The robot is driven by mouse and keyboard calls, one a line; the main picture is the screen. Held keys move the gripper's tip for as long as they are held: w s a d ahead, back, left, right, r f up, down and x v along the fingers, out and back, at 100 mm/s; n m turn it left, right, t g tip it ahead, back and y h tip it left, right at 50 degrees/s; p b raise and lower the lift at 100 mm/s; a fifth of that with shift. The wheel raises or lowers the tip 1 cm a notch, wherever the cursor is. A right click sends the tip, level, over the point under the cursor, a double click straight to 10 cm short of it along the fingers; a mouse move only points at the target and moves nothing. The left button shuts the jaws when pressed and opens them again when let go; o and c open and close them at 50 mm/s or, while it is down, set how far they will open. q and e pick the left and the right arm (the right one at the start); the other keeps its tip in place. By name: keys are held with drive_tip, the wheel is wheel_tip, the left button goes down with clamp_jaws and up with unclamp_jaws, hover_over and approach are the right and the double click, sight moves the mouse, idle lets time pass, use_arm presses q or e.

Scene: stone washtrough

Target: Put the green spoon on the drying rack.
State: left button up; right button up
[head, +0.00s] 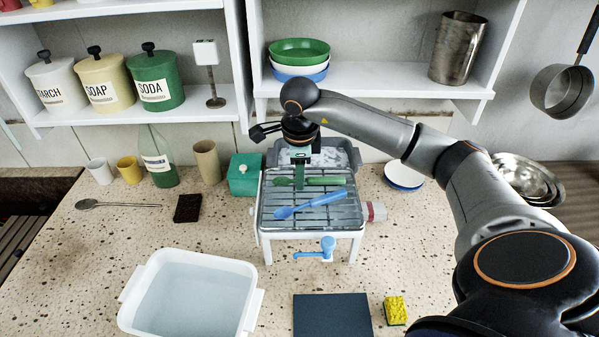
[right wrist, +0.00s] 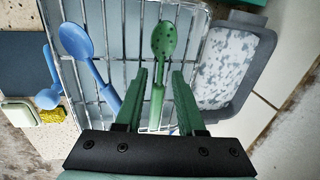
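The green spoon (head: 322,181) lies on the wire drying rack (head: 270,222), near its back. In the right wrist view its slotted bowl (right wrist: 164,42) rests over the wires, with the handle running back between my fingers. My right gripper (head: 300,182) is over the back of the rack, pointing down. In the right wrist view its green fingers (right wrist: 160,74) are apart, with a gap on each side of the spoon handle. A blue spoon (head: 311,204) lies in front of the green spoon on the same rack. My left gripper is not in view.
A grey speckled tray (head: 347,155) stands behind the rack, and a green box (head: 245,174) stands left. A water-filled white basin (head: 190,298), dark mat (head: 333,315) and yellow sponge (head: 396,310) are in front.

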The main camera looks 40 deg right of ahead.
wheel_tip(320, 180, up, 12)
drive_tip(key=s+a, duration=0.1)
drive_tip(key=shift+s+a+f, duration=0.15)
drive_tip(key=shift+s+a, duration=0.1)
drive_tip(key=shift+s, duration=0.1)
drive_tip(key=shift+s+f, duration=0.1)
idle(0.3)
